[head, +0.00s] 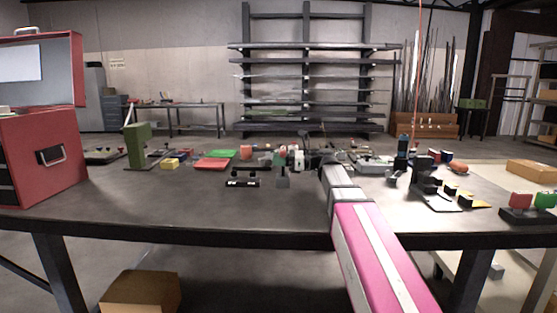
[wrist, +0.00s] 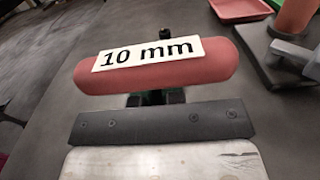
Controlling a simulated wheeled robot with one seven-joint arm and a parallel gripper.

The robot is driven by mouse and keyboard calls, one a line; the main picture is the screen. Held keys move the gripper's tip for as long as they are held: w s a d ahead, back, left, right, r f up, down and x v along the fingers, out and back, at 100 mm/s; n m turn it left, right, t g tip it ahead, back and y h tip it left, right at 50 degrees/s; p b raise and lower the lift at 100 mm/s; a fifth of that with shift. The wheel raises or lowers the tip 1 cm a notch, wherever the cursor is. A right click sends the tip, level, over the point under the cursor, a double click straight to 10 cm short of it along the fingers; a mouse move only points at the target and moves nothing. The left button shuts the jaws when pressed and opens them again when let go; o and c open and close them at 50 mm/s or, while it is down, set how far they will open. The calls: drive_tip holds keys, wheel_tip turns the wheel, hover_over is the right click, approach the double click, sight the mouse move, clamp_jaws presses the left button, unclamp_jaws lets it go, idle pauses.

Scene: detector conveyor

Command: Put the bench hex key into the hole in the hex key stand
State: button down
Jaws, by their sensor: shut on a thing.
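A red rounded handle with a white "10 mm" label, which I take to be the bench hex key (wrist: 215,70), lies crosswise in front of my gripper (wrist: 155,99) in the wrist view. My gripper is shut on it; the fingers are mostly hidden behind the handle. The key's shaft cannot be made out. In the head view my arm reaches over the middle of the bench, and its far end is small and hard to tell from the clutter. A black base (head: 528,216) with red and green handles stands at the right bench edge; I cannot tell whether it is the hex key stand.
A red toolbox (head: 45,150) stands at the left of the bench (head: 150,205). A green upright block (head: 137,146) and a red tray (head: 212,164) lie inward of it. Dark fixtures (head: 425,175) crowd the right. The front left bench top is clear.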

drive_tip(key=shift+f, duration=0.5)
drive_tip(key=c, duration=1.2)
unclamp_jaws()
drive_tip(key=shift+o, duration=0.2)
drive_tip(key=d, duration=1.1)
drive_tip(key=shift+s, duration=0.2)
drive_tip(key=shift+a, duration=0.1)
